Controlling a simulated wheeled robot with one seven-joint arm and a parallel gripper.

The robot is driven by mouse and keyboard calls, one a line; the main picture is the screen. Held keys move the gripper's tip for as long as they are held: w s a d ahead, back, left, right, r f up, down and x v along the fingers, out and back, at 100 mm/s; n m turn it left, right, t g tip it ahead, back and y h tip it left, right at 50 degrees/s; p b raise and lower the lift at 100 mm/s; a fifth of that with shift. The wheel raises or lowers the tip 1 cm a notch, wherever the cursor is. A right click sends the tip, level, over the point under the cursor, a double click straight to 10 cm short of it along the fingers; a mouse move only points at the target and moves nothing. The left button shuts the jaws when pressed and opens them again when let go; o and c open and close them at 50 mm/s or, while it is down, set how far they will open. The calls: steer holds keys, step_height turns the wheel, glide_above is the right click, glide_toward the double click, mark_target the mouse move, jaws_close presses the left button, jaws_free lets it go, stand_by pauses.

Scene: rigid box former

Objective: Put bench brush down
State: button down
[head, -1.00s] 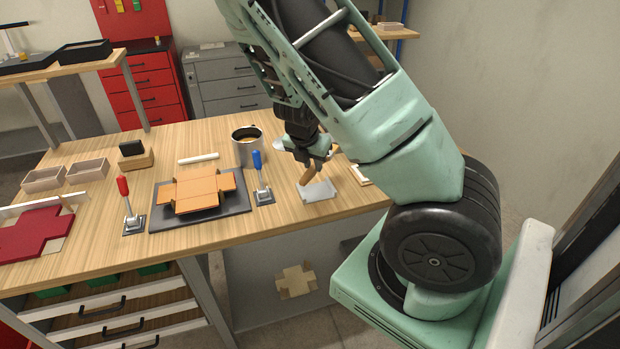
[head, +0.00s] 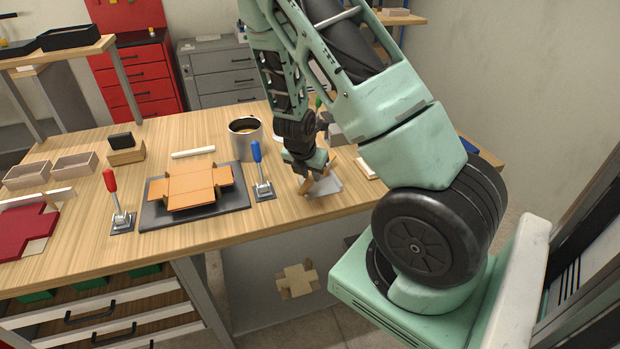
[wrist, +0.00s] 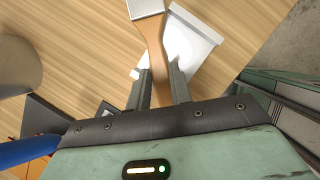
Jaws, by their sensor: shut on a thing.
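The bench brush has a tan wooden handle (wrist: 153,42) and a pale grey head end (wrist: 145,8) at the top of the wrist view. My gripper (wrist: 160,88) is shut on the handle, which passes between its two fingers. In the head view, my gripper (head: 307,177) is low over the right part of the workbench (head: 150,247), and part of the wooden brush (head: 306,188) shows beside it. A white dustpan-like tray (wrist: 190,45) lies on the bench just below and beside the brush. I cannot tell whether the brush touches it.
A blue-handled clamp (head: 258,170), a grey metal cup (head: 244,140) and an orange box blank (head: 190,186) on a dark plate stand left of my gripper. A red-handled clamp (head: 116,200) is further left. The bench front is clear.

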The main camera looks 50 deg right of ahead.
steer(key=shift+f, duration=0.2)
steer(key=c, duration=1.3)
jaws_free()
steer(key=shift+o, duration=0.2)
steer(key=shift+r, duration=0.1)
